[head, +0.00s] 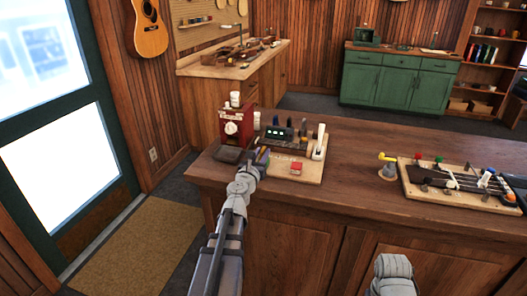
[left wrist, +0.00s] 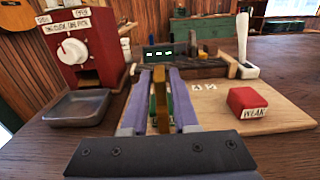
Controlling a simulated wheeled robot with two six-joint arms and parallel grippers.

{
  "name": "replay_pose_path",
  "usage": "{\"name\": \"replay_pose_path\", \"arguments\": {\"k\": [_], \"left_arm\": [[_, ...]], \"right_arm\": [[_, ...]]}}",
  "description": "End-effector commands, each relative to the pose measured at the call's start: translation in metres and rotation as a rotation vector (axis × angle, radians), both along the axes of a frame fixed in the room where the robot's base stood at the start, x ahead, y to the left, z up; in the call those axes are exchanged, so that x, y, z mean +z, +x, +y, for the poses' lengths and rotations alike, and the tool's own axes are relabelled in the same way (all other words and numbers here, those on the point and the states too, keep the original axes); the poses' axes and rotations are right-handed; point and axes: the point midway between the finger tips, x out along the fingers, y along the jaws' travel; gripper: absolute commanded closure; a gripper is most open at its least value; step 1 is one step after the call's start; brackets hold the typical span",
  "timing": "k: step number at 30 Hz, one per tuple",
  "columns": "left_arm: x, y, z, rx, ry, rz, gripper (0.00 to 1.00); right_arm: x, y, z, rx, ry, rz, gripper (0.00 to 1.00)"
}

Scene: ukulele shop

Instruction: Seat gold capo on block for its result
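My left gripper (head: 262,156) is over the near counter, at the left part of a pale wooden board. In the left wrist view its two purple-grey fingers (left wrist: 161,85) stand on either side of the upright gold capo (left wrist: 159,100) and appear closed on it. Something green shows low between the fingers, partly hidden. Ahead, on the board (left wrist: 275,118), a dark wooden block (left wrist: 208,70) stands beside a small display unit (left wrist: 158,53). I cannot tell whether the capo touches the block. My right gripper is out of view; only a grey part of that arm shows.
A red machine with a knob (left wrist: 80,45) and a grey tray (left wrist: 78,107) stand left of the board. A red piece labelled "WEAK" (left wrist: 247,102) and a white lever (left wrist: 243,40) are at right.

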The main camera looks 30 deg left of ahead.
Motion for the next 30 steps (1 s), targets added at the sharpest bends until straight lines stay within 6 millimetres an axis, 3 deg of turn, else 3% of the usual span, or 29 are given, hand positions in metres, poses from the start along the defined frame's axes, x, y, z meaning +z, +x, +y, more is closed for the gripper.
{"name": "replay_pose_path", "arguments": {"k": [21, 30], "left_arm": [[0.000, -0.055, -0.013, 0.001, 0.000, 0.000, 0.72], [0.000, -0.060, -0.014, 0.000, 0.000, 0.000, 0.72]], "right_arm": [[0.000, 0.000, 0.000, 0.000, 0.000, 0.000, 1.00], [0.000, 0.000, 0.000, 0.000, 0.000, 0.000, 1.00]]}}
